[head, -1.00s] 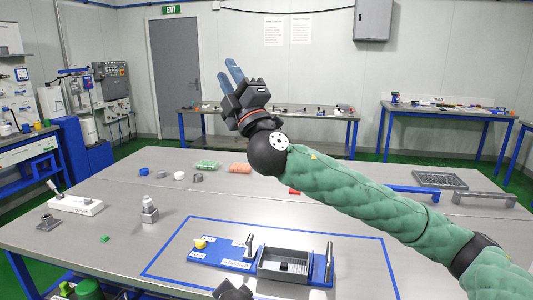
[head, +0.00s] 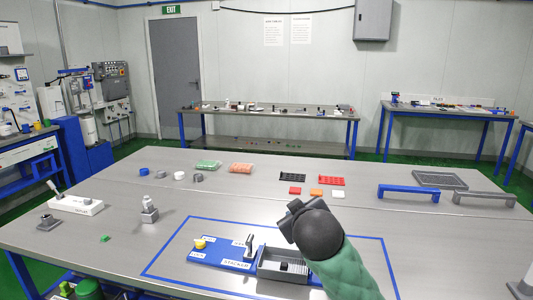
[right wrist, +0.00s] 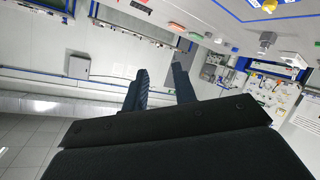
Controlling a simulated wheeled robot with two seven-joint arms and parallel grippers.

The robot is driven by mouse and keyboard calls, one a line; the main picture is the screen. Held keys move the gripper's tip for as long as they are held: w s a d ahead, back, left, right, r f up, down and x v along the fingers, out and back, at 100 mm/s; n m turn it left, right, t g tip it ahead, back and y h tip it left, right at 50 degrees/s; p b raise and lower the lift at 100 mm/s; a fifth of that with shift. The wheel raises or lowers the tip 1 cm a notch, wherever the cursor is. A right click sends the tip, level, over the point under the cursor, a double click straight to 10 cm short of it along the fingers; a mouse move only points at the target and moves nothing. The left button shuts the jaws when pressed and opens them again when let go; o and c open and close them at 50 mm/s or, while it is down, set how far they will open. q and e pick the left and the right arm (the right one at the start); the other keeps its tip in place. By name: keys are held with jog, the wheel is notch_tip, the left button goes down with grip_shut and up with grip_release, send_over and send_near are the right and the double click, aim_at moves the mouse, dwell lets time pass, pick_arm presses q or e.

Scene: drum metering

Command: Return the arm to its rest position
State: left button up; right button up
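My right arm (head: 345,270), in a green sleeve, reaches up from the lower right in the head view. Its dark wrist end covers part of the blue-taped area on the table. The fingers are hard to make out there. In the right wrist view my right gripper (right wrist: 160,72) shows two dark fingers standing apart with nothing between them. The gripper points towards the room, and the view is strongly tilted. My left gripper is not in view.
Under and beside my right arm lies a blue fixture (head: 205,257) with a yellow knob (head: 199,244), an upright lever (head: 249,245) and a grey tray (head: 268,272). Blue handle (head: 408,188) and grey handle (head: 484,196) stand at right.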

jog(key=s+d+f+m+g, duration=0.1)
jog(key=s+d+f+g, duration=0.1)
jog(key=s+f, duration=0.6)
jog(key=s+d+f+m+g, duration=0.2)
jog(key=s+d+f+g, duration=0.15)
jog(key=f, duration=0.85)
jog(key=s+d+f+m+g, duration=0.1)
jog(key=s+d+f+g, duration=0.1)
jog(key=s+f, duration=0.55)
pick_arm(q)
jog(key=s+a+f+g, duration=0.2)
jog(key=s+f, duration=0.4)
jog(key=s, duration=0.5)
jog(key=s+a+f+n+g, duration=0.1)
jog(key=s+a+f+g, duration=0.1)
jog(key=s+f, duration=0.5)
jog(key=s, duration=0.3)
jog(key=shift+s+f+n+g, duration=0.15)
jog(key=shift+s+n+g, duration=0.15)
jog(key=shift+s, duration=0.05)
pick_arm(e)
jog(key=s+f+g, duration=0.4)
jog(key=s+f, duration=1.2)
jog(key=s, duration=0.3)
jog(key=shift+s+f+m+y, duration=0.3)
jog(key=shift+s+f+m, duration=0.05)
jog(key=shift+s+m, duration=0.05)
